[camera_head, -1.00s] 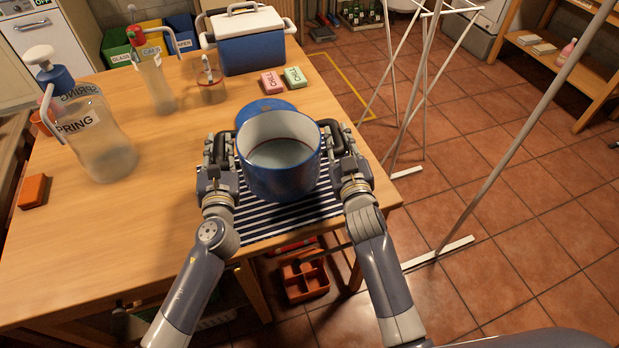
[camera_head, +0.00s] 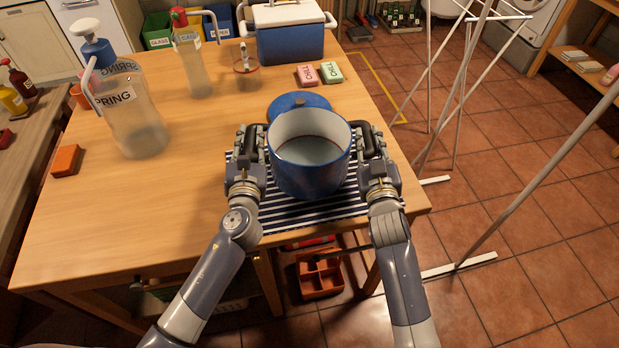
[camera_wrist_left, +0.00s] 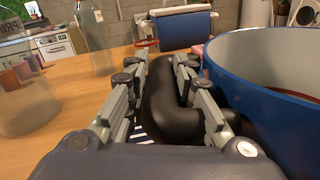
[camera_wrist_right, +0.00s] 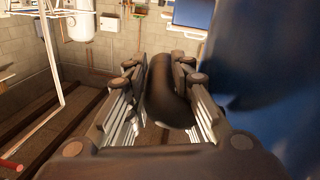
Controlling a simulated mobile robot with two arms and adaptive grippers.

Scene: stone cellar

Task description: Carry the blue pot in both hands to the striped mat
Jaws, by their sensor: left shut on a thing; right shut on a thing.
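The blue pot (camera_head: 312,178) is upright, with a pale inside, over the striped mat (camera_head: 300,212) near the table's front edge. I cannot tell whether its base touches the mat. My left gripper (camera_head: 253,150) is shut on the pot's left black handle, which shows between the fingers in the left wrist view (camera_wrist_left: 172,100). My right gripper (camera_head: 372,148) is shut on the right black handle, seen in the right wrist view (camera_wrist_right: 165,95). The blue lid (camera_head: 300,103) lies on the table just behind the pot, partly hidden by it.
On the table (camera_head: 190,200) stand a large pump bottle (camera_head: 135,115), a second bottle (camera_head: 196,70), a cooler (camera_head: 290,42), a glass jar (camera_head: 246,72) and two small boxes (camera_head: 318,73). An orange block (camera_head: 66,160) lies left. A white drying rack (camera_head: 460,90) stands on the floor at right.

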